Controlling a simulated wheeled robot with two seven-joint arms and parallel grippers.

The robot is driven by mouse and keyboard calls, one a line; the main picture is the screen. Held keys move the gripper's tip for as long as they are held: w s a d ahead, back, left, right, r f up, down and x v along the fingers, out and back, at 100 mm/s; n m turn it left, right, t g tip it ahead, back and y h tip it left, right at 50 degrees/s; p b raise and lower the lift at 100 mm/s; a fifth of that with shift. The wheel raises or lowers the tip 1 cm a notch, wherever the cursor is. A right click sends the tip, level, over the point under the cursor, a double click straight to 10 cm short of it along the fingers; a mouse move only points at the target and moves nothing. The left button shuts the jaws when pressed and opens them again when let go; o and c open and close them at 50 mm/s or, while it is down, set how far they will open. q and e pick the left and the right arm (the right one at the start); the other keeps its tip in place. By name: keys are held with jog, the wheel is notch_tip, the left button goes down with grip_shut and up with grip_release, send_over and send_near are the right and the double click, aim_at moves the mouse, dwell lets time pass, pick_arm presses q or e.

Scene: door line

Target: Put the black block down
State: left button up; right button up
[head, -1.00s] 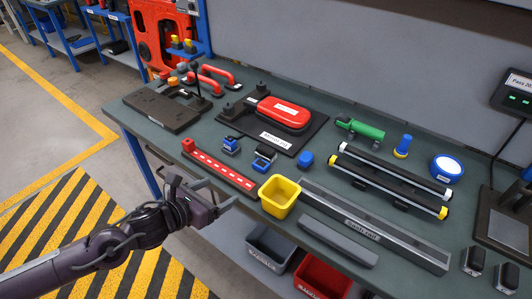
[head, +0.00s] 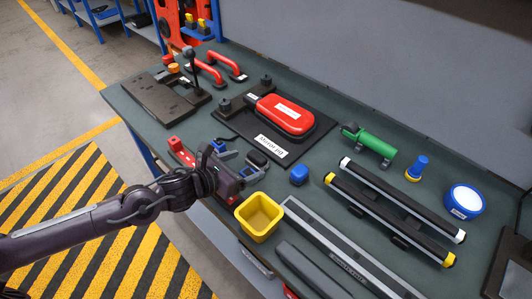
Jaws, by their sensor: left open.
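A small black block (head: 258,158) is at the front of the green bench top (head: 300,185), just beyond my left gripper. Blue shows just below it, partly hidden by the fingers. My left gripper (head: 253,170) is open, its fingers reaching over the bench's front edge close to the block. I cannot tell whether the block is between the fingers or touches them. A second small blue and black block (head: 219,146) stands to the left, partly covered by my gripper. My right gripper is not in view.
A yellow bin (head: 259,216) stands right of my gripper at the front edge. A red strip (head: 181,153) lies left, partly behind my arm.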

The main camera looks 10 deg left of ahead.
aim_at(253, 161)
pick_arm(q)
jog(key=shift+w+d, duration=0.2)
jog(key=shift+w, duration=0.05)
jog(key=shift+p+x, duration=0.55)
jog(key=shift+x, duration=0.25)
jog(key=p+x, duration=0.1)
jog(key=x, duration=0.2)
jog(key=shift+w+f, duration=0.2)
jog(key=shift+w, duration=0.05)
jog(key=shift+w+d+f, duration=0.1)
jog(key=shift+w+f, duration=0.05)
jog(key=shift+f, duration=0.05)
jog(key=shift+c, duration=0.3)
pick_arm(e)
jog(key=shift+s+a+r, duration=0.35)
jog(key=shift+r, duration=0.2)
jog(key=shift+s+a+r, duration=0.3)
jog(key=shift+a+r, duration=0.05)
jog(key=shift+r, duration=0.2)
pick_arm(q)
jog(key=c, duration=1.2)
jog(key=shift+r, duration=0.15)
jog(key=shift+c, duration=0.5)
